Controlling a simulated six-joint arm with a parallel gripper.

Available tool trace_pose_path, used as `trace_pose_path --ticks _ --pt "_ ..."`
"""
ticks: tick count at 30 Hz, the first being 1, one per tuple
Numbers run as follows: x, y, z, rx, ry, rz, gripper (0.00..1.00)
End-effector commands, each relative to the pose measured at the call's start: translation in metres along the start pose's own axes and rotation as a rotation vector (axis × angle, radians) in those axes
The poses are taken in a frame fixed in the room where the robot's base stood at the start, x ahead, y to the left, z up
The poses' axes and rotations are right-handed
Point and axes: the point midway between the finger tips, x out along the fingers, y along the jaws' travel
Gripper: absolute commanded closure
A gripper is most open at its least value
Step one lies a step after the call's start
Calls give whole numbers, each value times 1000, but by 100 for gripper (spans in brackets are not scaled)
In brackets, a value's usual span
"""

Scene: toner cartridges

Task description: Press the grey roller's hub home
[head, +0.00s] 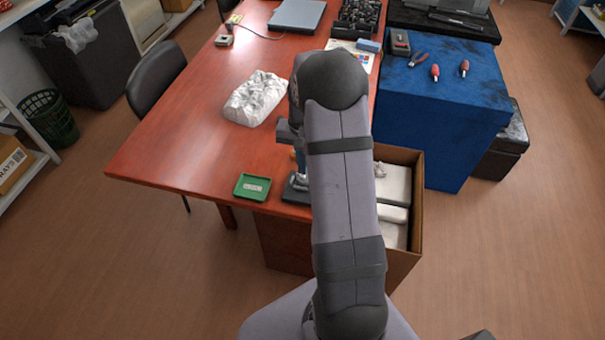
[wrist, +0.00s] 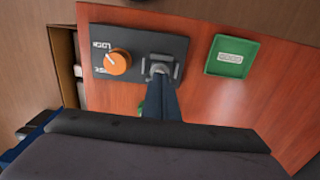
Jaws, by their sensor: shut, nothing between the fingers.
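My gripper (wrist: 161,80) is shut and empty. In the wrist view its dark fingers reach to a grey fitting (wrist: 159,64) on a dark fixture plate (wrist: 128,42); I cannot tell whether they touch it. I cannot make out the grey roller or its hub separately; the fingers cover part of that spot. An orange knob (wrist: 117,62) with lettering beside it sits on the same plate. In the head view the fixture (head: 293,192) shows only partly at the table's front edge, the rest hidden behind my arm.
A green tray (head: 252,187), also in the wrist view (wrist: 231,57) with a label, lies beside the fixture. A crumpled white bundle (head: 256,97) lies farther back on the red table (head: 175,135). An open cardboard box (head: 418,215) with white items stands right of the table.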

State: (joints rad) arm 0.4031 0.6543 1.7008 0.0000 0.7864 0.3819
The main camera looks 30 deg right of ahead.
Motion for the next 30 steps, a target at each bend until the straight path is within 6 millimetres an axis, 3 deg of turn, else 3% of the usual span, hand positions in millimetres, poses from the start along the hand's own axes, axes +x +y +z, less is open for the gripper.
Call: trace_pose_path --ticks 30 --pt "8 0 0 0 0 0 100"
